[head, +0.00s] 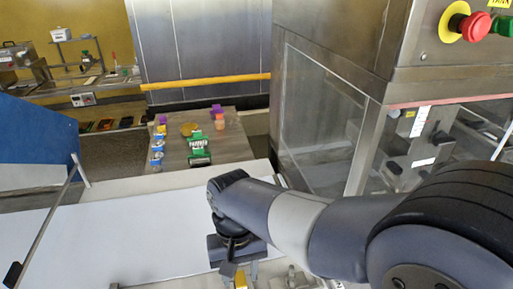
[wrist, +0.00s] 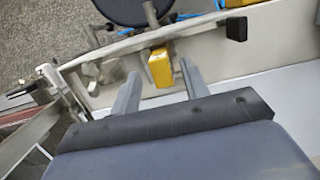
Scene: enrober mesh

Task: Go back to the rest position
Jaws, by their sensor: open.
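My gripper (wrist: 160,80) is in the wrist view with its two fingers spread apart, open. A small yellow block (wrist: 159,68) shows between and beyond the fingertips; I cannot tell how far below them it is. In the head view my arm reaches in from the right, and my gripper (head: 240,274) points down at the bottom edge of the picture. The yellow block (head: 240,281) shows there too, partly cut by the gripper. No finger is seen touching it.
A white belt (head: 110,240) with metal rails runs under my arm. A steel machine (head: 325,110) with clear panels and a red stop button (head: 474,26) stands at right. A wooden table (head: 228,145) with several small coloured items stands behind. A blue panel (head: 35,135) is at left.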

